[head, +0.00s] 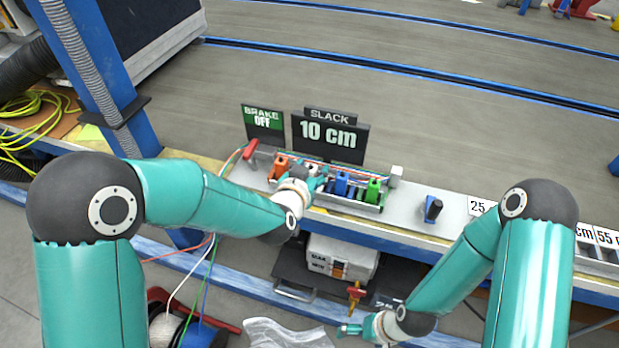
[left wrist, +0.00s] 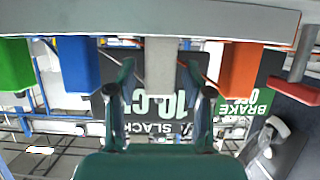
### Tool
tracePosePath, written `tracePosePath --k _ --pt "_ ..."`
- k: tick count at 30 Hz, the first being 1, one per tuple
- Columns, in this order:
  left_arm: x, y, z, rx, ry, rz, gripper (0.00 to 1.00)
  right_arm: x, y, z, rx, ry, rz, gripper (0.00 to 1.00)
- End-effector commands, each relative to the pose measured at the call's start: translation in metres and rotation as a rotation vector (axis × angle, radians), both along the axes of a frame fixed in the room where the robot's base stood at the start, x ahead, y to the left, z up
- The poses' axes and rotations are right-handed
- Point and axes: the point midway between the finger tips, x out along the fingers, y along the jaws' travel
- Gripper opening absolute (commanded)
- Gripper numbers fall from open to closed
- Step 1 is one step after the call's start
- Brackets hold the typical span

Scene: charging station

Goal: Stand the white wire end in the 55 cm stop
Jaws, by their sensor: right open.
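The white wire end (left wrist: 160,75) is a pale block in the left wrist view, between an orange block (left wrist: 240,70) and a blue block (left wrist: 78,65). My left gripper (left wrist: 158,80) is open, one finger on each side of it, with gaps showing. In the head view my left gripper (head: 312,180) is at the row of coloured blocks and largely hides the white one. The 55 cm label (head: 606,237) is at the far right of the bench, partly cut off by the frame edge. My right gripper (head: 345,329) is open and empty, low in front of the bench.
A green block (head: 373,190) is right of the blue one. The slack sign (head: 330,134) reads 10 cm and the brake sign (head: 263,119) reads OFF. A red lever (head: 251,150) is at the row's left.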

Motion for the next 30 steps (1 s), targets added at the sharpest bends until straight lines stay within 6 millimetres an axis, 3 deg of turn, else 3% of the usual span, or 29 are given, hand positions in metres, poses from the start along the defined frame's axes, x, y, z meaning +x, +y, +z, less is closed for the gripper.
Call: tracePosePath --k 1,8,20,25,30 --pt "0.0 0.0 0.0 0.0 0.0 0.0 0.38 0.0 0.0 0.0 0.0 0.0 0.0 0.96" --pt "0.0 0.0 0.0 0.0 0.0 0.0 0.0 0.0 0.0 0.0 0.0 0.0 0.0 0.96" --pt "0.0 0.0 0.009 -0.001 -0.002 0.0 0.0 0.0 0.0 0.004 0.0 0.0 0.0 0.96" --pt "0.0 0.0 0.037 -0.002 -0.004 0.0 0.0 0.0 0.0 0.015 0.0 0.0 0.0 0.96" --pt "0.0 0.0 0.081 -0.002 -0.006 0.0 0.0 0.0 0.0 0.033 0.0 0.0 0.0 0.96"
